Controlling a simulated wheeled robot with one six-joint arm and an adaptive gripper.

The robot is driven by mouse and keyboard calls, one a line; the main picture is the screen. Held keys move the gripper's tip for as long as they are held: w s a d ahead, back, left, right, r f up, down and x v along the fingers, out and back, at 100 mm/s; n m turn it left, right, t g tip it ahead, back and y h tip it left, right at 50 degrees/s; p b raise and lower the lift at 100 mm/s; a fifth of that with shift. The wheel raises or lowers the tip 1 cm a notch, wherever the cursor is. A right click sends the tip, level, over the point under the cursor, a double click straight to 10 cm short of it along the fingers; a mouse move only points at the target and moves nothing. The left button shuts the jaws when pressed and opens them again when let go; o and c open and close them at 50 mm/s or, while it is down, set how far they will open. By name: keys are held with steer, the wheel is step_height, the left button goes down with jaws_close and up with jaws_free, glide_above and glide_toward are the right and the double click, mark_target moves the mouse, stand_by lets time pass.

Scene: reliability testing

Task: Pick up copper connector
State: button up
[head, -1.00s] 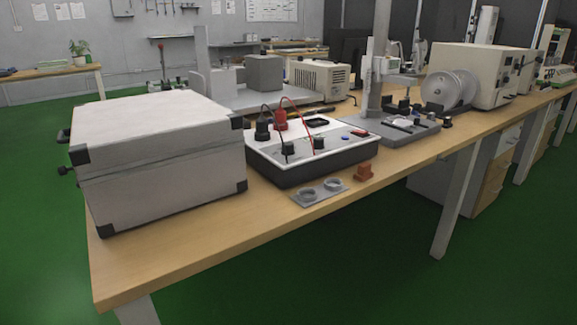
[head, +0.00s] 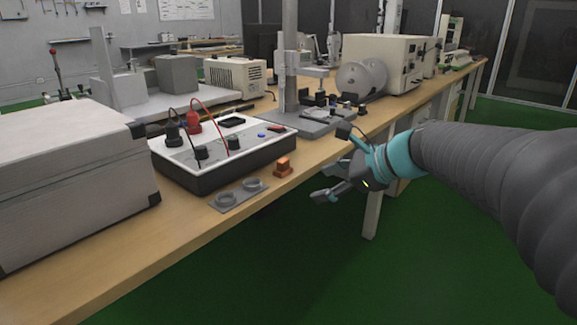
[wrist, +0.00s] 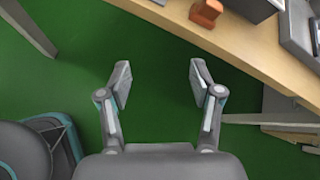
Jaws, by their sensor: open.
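The copper connector (head: 283,167) is a small orange-brown block near the front edge of the wooden bench, right of a grey plate with two round sockets. It also shows at the top of the wrist view (wrist: 206,12), close to the bench edge. My gripper (head: 318,196) is off the front edge of the bench, to the right of the connector and apart from it. In the wrist view my gripper (wrist: 160,82) has its two fingers spread wide, with only green floor between them.
The grey socket plate (head: 239,195) lies left of the connector. A black and white test box (head: 222,150) with red and black leads stands behind it. A large white case (head: 70,175) is at left. A grey stand (head: 300,122) is behind right. The bench front (head: 150,275) is bare.

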mark_target(286, 161)
steer(key=w+r+m+t+y, duration=0.1)
steer(key=w+r+m+y, duration=0.15)
steer(key=w+m, duration=0.35)
steer(key=shift+n+h, duration=0.25)
steer(key=shift+n, duration=0.25)
steer(key=x, duration=0.4)
steer(key=w+x, duration=0.1)
steer(key=x, duration=0.8)
steer(key=shift+w, duration=0.4)
jaws_close()
